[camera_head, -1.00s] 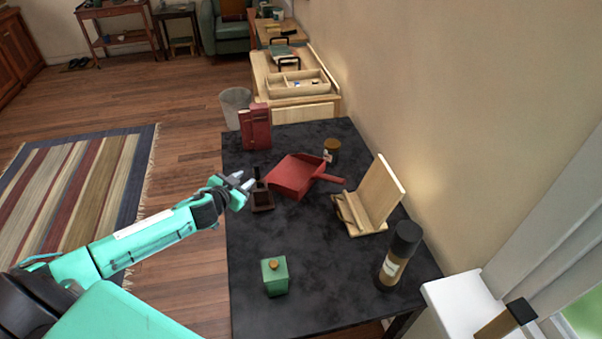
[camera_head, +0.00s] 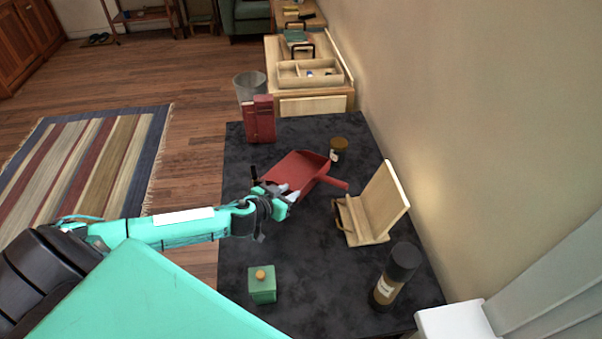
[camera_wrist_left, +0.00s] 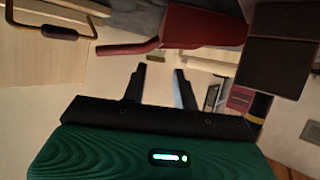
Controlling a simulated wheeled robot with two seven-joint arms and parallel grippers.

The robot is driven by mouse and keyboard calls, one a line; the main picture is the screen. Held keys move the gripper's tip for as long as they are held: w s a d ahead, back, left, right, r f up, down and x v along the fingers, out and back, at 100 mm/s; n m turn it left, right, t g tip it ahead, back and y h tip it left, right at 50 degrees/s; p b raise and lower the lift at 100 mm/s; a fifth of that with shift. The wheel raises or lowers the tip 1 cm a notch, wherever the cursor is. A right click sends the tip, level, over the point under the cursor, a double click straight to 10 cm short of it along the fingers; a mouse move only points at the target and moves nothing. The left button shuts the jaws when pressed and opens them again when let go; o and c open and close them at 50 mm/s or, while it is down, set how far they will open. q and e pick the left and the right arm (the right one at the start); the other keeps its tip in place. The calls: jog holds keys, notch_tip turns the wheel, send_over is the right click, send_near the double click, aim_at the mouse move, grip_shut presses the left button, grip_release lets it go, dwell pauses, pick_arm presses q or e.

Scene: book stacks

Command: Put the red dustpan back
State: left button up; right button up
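The red dustpan (camera_head: 300,173) lies on the dark table, its handle pointing right toward the wooden stand. My left gripper (camera_head: 290,193) is over the table at the near left edge of the dustpan in the head view. In the left wrist view the two fingers of my left gripper (camera_wrist_left: 158,84) are apart with nothing between them, and the dustpan (camera_wrist_left: 190,28) with its handle shows beyond them. A small dark holder beside the dustpan is mostly hidden behind my gripper. My right gripper is not in view.
On the dark table (camera_head: 310,250) stand red books (camera_head: 260,120), a small brown-lidded jar (camera_head: 338,148), a wooden stand (camera_head: 372,208), a dark-capped bottle (camera_head: 394,278) and a green box (camera_head: 262,284). A wall runs along the right. The table's middle front is clear.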

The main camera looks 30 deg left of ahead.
aim_at(306, 184)
pick_arm(q)
jog(key=x, duration=0.3)
jog(key=shift+x, duration=0.9)
jog(key=shift+w+f+p, duration=0.1)
jog(key=shift+w+p, duration=0.05)
jog(key=shift+p, duration=0.15)
jog(key=shift+w, duration=0.3)
jog(key=p+x, duration=0.1)
jog(key=x, duration=0.2)
jog(key=shift+f, duration=0.2)
jog(key=shift+w+d+f, duration=0.1)
jog(key=shift+w+f, duration=0.2)
jog(key=shift+w, duration=0.15)
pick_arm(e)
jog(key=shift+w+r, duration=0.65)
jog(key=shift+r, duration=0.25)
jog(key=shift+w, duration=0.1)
